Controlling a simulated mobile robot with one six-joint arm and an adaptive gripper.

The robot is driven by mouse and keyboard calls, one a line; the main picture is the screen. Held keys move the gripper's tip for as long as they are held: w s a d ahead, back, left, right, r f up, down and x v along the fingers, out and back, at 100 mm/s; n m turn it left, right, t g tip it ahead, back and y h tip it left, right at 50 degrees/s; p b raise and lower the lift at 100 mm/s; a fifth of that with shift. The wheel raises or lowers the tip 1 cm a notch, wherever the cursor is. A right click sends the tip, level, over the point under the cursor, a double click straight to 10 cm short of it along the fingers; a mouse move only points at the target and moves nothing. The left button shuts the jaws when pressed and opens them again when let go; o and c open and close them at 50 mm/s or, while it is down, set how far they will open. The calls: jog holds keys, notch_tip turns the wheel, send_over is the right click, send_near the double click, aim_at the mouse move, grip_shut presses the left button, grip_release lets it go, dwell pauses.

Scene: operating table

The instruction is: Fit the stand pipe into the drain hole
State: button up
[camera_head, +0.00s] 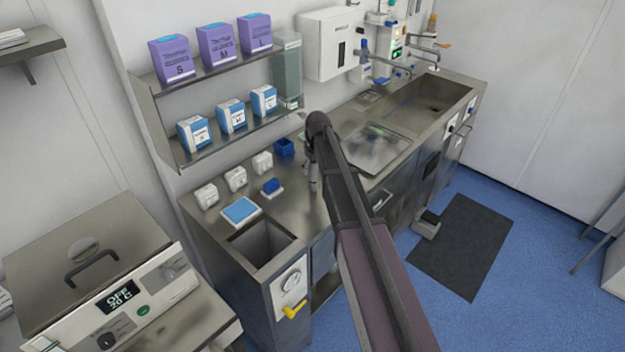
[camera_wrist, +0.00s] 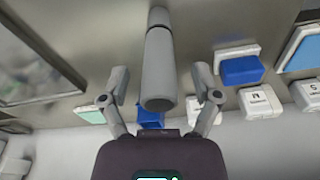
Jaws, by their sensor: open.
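The stand pipe (camera_wrist: 158,62) is a grey cylinder with a slimmer far end. In the wrist view it stands between the two fingers of my gripper (camera_wrist: 160,86). The fingers are open, one on each side, with a visible gap to the pipe. In the head view my gripper (camera_head: 312,162) is low over the steel counter (camera_head: 310,212), and my arm partly covers that spot. No drain hole can be made out. A small deep basin (camera_head: 262,243) is in the near end of the counter, and a larger sink (camera_head: 430,103) is at the far end.
A blue bin (camera_head: 284,148), white boxes (camera_head: 236,178), a blue block (camera_head: 271,186) and a blue-topped tray (camera_head: 240,210) stand near my gripper. A shallow drainboard (camera_head: 372,148) lies beyond. Shelves (camera_head: 215,80) with boxes hang above the counter. Taps (camera_head: 395,68) overhang the sink side.

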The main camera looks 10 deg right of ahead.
dwell(0.4)
grip_shut()
jog(key=shift+r, duration=0.1)
notch_tip(320, 180, up, 3)
jog(key=p, duration=0.3)
jog(key=shift+r, duration=0.1)
jog(key=s+r+p, duration=0.1)
jog(key=s+p, duration=0.1)
jog(key=s, duration=1.4)
jog(key=shift+r, duration=0.35)
